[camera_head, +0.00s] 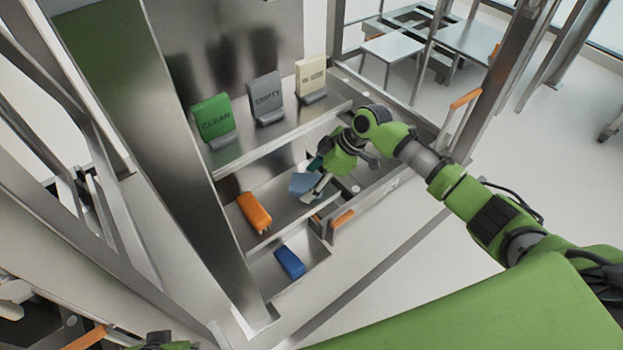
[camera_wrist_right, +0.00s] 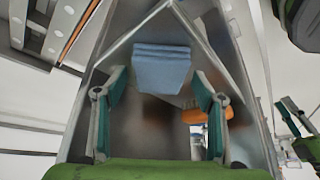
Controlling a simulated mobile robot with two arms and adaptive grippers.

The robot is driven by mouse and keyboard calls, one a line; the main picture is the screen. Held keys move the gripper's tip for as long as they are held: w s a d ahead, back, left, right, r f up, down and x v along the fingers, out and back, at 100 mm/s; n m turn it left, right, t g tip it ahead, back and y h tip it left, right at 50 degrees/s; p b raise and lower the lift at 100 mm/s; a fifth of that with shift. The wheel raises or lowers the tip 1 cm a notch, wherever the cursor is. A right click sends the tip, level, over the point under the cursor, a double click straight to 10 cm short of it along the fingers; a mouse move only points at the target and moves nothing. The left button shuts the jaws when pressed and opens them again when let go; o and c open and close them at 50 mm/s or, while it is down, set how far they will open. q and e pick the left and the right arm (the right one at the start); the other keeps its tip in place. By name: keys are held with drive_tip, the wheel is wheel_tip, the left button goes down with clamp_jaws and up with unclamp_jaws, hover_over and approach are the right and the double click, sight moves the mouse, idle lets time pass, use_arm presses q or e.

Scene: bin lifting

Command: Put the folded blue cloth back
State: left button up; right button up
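The folded blue cloth (camera_head: 303,183) lies in the shelf's middle compartment, toward its right side. In the right wrist view the cloth (camera_wrist_right: 160,68) shows as a layered light-blue stack just ahead of and between the fingertips. My right gripper (camera_head: 316,176) reaches in from the right, partly over the cloth. In its wrist view the two teal-padded fingers (camera_wrist_right: 160,88) are spread wide with a gap beside the cloth; I see no firm grip. Of my left arm only a green part shows at the bottom edge of the head view, and its fingers are unclear.
An orange block (camera_head: 254,212) lies left of the cloth, and a darker blue block (camera_head: 290,262) lies in the nearer compartment. The upper shelf holds a green CLEAN sign (camera_head: 213,121), a grey EMPTY sign (camera_head: 266,98) and a cream sign (camera_head: 310,76). Metal dividers (camera_head: 285,138) border the compartments.

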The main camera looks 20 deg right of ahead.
drive_tip(key=shift+d+r, duration=0.1)
drive_tip(key=shift+r, duration=0.1)
use_arm(q)
wheel_tip(320, 180, down, 6)
drive_tip(key=p, duration=0.1)
drive_tip(key=shift+w+f+p, duration=0.2)
drive_tip(key=shift+p, duration=0.15)
use_arm(e)
drive_tip(key=v, duration=0.7)
use_arm(q)
drive_tip(key=shift+d, duration=0.15)
